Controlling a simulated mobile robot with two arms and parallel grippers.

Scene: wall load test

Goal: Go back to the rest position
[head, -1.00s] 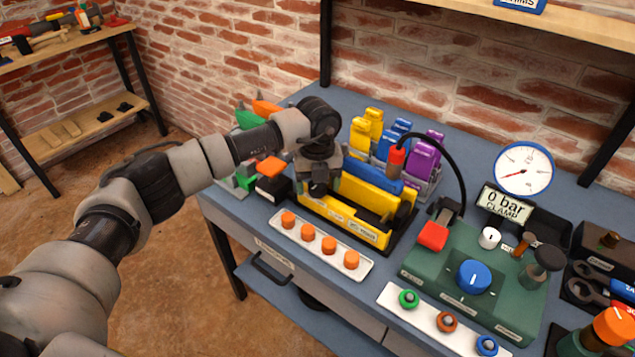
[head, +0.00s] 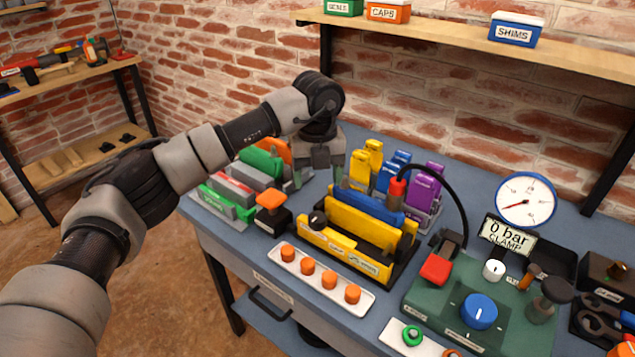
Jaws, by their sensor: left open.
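My left gripper (head: 320,157) is above the back left part of the blue workbench (head: 215,222), pointing down, open and empty. It is behind the yellow fixture (head: 345,254), which holds a blue block and a yellow block side by side. The gripper is left of the upright yellow blocks (head: 359,168) and right of the green and orange blocks (head: 263,162). It looks clear of them all. My right gripper is not in the picture.
A strip of orange caps (head: 308,266) lies at the bench front. The green clamp panel (head: 440,298) has a black hose and a gauge (head: 525,201) reading near 0 bar. A shelf (head: 440,32) with labelled boxes hangs above. Open floor (head: 165,300) lies left.

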